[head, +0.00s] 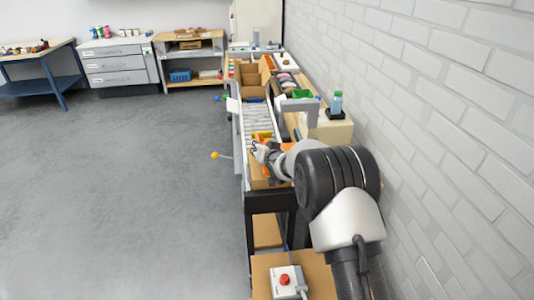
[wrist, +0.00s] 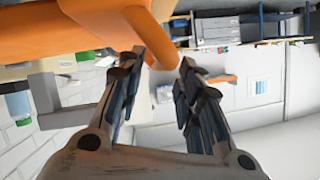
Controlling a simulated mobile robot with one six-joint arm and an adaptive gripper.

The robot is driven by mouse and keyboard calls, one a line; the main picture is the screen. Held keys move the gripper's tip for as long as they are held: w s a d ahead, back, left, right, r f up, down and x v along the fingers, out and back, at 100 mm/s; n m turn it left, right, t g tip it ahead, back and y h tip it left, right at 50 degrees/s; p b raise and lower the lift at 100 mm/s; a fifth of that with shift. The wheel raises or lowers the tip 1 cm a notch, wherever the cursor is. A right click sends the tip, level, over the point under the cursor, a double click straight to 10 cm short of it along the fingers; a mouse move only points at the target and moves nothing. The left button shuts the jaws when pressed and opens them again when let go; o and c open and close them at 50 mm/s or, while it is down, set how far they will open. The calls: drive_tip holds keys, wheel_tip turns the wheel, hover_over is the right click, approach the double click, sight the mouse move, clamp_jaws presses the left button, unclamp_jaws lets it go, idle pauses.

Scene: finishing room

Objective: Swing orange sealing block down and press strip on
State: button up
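The orange sealing block (wrist: 100,22) fills the upper left of the wrist view, very close to the camera. An orange rounded bar (wrist: 155,45) extends from it to the gap between my fingertips. My gripper (wrist: 159,68) is open, its two dark padded fingers apart on either side of the bar's end. I cannot tell whether either finger touches it. In the head view my gripper (head: 257,149) is at the near end of the conveyor, beside orange parts (head: 264,141). The strip cannot be made out, and my arm hides part of the block.
The roller conveyor (head: 257,118) runs away from me, with an open cardboard box (head: 253,78) farther along. A grey arm-like fixture (head: 299,105) and a green-capped bottle (head: 336,103) stand at the right, near the brick wall. A yellow ball knob (head: 214,155) sticks out left. The left floor is clear.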

drive_tip(key=v, duration=0.9)
drive_tip(key=s+d+r+g+h, duration=0.2)
drive_tip(key=s+d+r, duration=0.4)
drive_tip(key=s+d, duration=0.3)
drive_tip(key=s+d+r+g+h, duration=0.1)
drive_tip(key=s+d+r+h, duration=0.1)
drive_tip(key=s+d+r, duration=0.65)
drive_tip(key=s+d+f+g, duration=0.1)
drive_tip(key=s+f+g, duration=0.1)
drive_tip(key=s, duration=1.3)
drive_tip(key=s+d+f+g+h, duration=0.1)
drive_tip(key=s+f+g, duration=0.1)
drive_tip(key=s, duration=1.3)
drive_tip(key=shift+s+d+f+g, duration=0.2)
drive_tip(key=shift+s+d+g, duration=0.15)
drive_tip(key=shift+g, duration=0.15)
